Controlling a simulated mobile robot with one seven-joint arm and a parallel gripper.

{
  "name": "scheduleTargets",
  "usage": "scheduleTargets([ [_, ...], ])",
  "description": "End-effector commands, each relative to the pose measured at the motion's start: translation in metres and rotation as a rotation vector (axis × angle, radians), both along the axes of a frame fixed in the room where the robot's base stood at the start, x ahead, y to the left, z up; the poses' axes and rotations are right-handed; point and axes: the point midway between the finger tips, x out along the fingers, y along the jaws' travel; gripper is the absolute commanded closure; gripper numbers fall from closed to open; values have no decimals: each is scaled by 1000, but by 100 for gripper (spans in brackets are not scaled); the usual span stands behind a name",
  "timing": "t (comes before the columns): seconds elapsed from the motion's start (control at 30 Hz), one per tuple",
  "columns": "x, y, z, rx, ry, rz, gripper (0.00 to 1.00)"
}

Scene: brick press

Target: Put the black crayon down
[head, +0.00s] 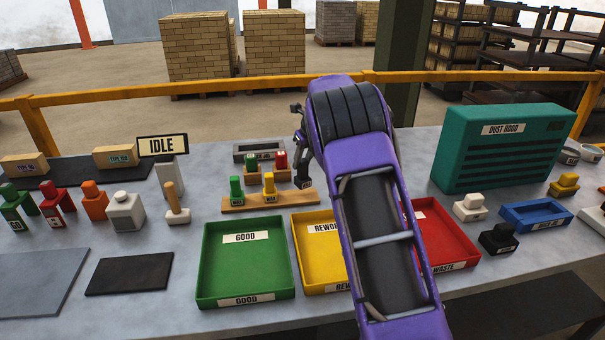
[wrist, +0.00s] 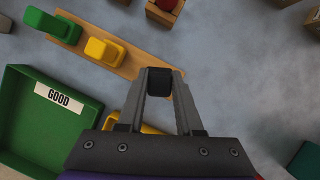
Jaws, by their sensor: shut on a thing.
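The black crayon (wrist: 160,82) is between the fingertips of my gripper (wrist: 160,92) in the wrist view. In the head view the black crayon (head: 305,183) stands upright at the right end of the front wooden rack (head: 243,205). My gripper is shut on its upper part, largely hidden by my purple arm. The rack also holds a green crayon (head: 236,188) and a yellow crayon (head: 268,183); both show left of my gripper in the wrist view. I cannot tell whether the black crayon touches the rack.
Behind stands another rack (head: 255,176) with a green and a red crayon. In front are the green GOOD tray (head: 204,262), yellow REWORK tray (head: 305,262) and red WASTE tray (head: 462,240). A teal dust hood (head: 480,160) stands at right. Stamps stand at left.

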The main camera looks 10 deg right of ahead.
Motion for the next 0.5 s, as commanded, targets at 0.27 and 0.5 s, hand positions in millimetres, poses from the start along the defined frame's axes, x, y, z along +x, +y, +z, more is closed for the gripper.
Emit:
scheduleTargets([
  [0.27, -1, 0, -38, 1, 1, -1, 100],
  [0.5, 0, 0, -38, 0, 1, -1, 100],
])
